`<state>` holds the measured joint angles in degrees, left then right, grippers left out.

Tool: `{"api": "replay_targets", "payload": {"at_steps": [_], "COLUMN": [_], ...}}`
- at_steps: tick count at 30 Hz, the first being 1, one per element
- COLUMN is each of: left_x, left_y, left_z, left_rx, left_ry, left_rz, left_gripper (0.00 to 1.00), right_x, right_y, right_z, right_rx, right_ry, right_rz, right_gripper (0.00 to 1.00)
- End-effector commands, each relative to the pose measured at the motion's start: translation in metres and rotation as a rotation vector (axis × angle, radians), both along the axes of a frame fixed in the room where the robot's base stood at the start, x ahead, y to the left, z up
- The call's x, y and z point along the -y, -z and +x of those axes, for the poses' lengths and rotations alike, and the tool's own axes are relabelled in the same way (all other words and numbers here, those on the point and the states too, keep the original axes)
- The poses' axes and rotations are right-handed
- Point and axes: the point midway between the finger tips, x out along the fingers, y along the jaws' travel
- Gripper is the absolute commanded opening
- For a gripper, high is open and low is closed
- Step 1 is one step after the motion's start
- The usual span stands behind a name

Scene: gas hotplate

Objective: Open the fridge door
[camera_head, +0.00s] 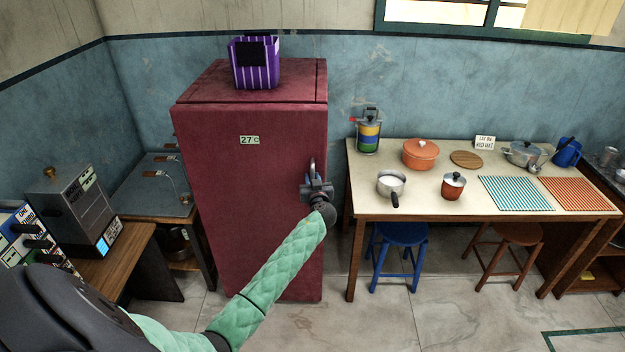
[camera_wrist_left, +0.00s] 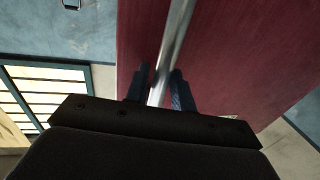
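The fridge (camera_head: 250,200) is a tall dark-red cabinet with a temperature label on its front. Its door looks closed. A metal bar handle (camera_head: 312,166) stands upright on the right side of the front. My left gripper (camera_head: 316,187) is at the lower part of this handle. In the left wrist view the handle bar (camera_wrist_left: 178,35) runs down between the two dark fingers of the left gripper (camera_wrist_left: 159,88). The fingers are close together around the bar, with little gap. The fridge front (camera_wrist_left: 235,60) fills much of that view. My right gripper is not in view.
A purple striped container (camera_head: 254,64) stands on top of the fridge. A table (camera_head: 430,207) with pots and mats is close to the right, with a blue stool (camera_head: 400,236) under it. Counters stand at left. The tiled floor (camera_head: 400,320) in front is clear.

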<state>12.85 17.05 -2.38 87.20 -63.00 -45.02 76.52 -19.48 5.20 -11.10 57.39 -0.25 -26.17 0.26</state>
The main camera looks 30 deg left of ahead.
Motion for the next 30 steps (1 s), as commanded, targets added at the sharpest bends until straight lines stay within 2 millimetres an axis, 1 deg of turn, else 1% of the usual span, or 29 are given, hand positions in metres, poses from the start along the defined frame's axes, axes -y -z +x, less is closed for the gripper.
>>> {"api": "replay_targets", "payload": {"at_steps": [1,3,11,17,23,30], "left_x": [0.0,0.0,0.0,0.005,0.015,0.029], "left_y": [0.0,0.0,0.0,0.001,0.002,0.002], "left_z": [0.0,0.0,-0.001,-0.012,-0.04,-0.089], "left_rx": [0.0,0.0,0.0,-0.001,-0.001,-0.001], "left_ry": [0.0,0.0,0.002,0.025,0.083,0.187], "left_rz": [0.0,0.0,0.0,-0.001,0.0,0.0], "left_gripper": [0.14,0.0,0.0,0.0,0.0,0.0], "right_x": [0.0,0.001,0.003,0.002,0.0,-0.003], "right_y": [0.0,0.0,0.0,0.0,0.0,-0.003], "right_z": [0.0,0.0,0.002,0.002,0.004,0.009], "right_rx": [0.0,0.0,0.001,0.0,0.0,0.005], "right_ry": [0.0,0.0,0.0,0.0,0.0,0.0], "right_rz": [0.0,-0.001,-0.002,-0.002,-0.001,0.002], "right_gripper": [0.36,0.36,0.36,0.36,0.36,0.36]}}
